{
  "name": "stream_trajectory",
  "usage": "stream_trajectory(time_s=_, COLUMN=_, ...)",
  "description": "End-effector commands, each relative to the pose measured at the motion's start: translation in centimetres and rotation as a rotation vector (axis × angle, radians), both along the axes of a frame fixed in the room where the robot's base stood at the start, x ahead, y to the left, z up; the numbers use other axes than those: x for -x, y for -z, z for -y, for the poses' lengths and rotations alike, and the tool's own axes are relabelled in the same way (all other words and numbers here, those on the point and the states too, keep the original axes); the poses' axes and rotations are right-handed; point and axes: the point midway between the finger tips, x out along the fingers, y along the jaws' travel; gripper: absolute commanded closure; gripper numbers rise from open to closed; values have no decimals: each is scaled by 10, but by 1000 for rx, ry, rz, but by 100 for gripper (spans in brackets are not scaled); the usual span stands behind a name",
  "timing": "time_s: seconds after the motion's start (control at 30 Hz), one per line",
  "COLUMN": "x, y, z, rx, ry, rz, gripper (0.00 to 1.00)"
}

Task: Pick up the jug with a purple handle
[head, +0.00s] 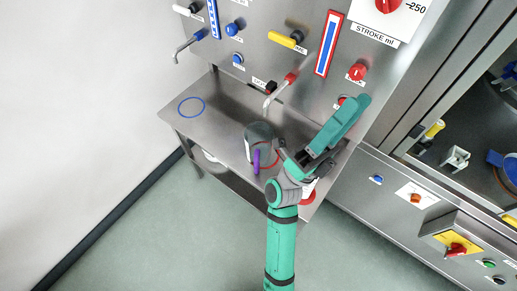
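The jug (259,141) is a grey, partly see-through vessel standing on the steel shelf under the spouts. Its purple handle (257,161) faces the front of the shelf. My green arm reaches up from the bottom of the head view and bends just right of the jug. Dark parts of my gripper (294,157) show close to the jug's right side. The fingers are small and partly covered by the arm, so their opening and any contact with the jug cannot be made out.
The steel shelf (215,128) carries a blue ring mark (191,107) at left and a red ring near the jug. A spout with a red handle (290,78) hangs above the jug. A panel with knobs stands behind. A cabinet (400,180) bounds the right; floor is clear at left.

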Motion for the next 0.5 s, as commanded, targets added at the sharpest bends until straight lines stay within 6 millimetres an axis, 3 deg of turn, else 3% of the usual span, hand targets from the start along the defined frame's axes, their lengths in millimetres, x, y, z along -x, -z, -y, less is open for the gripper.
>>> stream_trajectory(time_s=0.1, x=0, y=-14, z=19, rx=-155, ry=-35, rz=149, gripper=64)
stream_trajectory(time_s=0.27, x=0, y=-14, z=46, rx=-375, ry=-76, rz=332, gripper=64)
stream_trajectory(time_s=0.5, x=-9, y=22, z=72, rx=-737, ry=-118, rz=579, gripper=64)
